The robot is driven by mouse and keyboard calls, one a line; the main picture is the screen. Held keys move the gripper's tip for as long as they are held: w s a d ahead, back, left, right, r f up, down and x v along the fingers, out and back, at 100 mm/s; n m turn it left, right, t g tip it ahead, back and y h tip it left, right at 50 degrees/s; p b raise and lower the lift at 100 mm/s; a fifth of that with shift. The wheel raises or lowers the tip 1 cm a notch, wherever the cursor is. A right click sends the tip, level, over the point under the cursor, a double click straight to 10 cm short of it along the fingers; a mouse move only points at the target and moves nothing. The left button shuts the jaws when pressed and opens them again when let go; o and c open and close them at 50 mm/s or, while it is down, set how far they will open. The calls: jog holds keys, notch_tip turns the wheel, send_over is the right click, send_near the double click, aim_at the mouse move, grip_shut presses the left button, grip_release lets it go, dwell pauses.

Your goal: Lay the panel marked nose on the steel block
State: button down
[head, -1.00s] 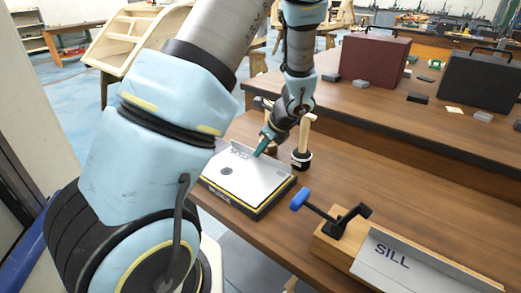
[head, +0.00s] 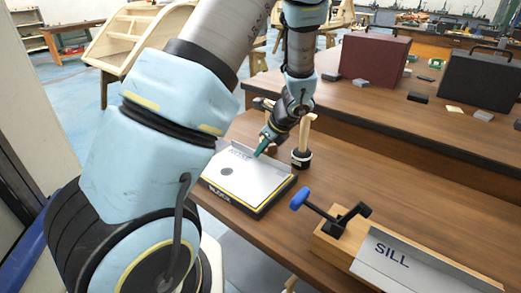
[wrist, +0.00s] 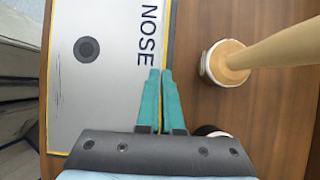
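The grey panel marked NOSE (head: 250,182) lies flat over the black steel block (head: 236,203), whose yellow border shows along the front edge. The panel has a round dark spot and an upstanding lip along its far edge. In the wrist view the panel (wrist: 105,100) fills the left side, with yellow strips (wrist: 51,90) along its edges. My gripper (head: 260,151) is at the lip, with its teal fingers nearly together around it. The wrist view shows the fingertips (wrist: 160,74) at the panel's edge beside the lettering. I cannot tell whether a small gap is left under the panel.
A mallet (head: 301,157) stands head down close to the right of my gripper; its handle also shows in the wrist view (wrist: 275,48). A wooden fixture with a blue-handled clamp (head: 300,199) holds a SILL panel (head: 405,262) at front right. Two cases (head: 374,59) stand farther back.

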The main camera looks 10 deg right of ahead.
jog(key=c, duration=1)
grip_release()
jog(key=shift+o, duration=0.4)
jog(key=o, duration=0.5)
jog(key=shift+r, duration=0.1)
jog(key=shift+r+p, duration=3.2)
jog(key=shift+r, duration=0.25)
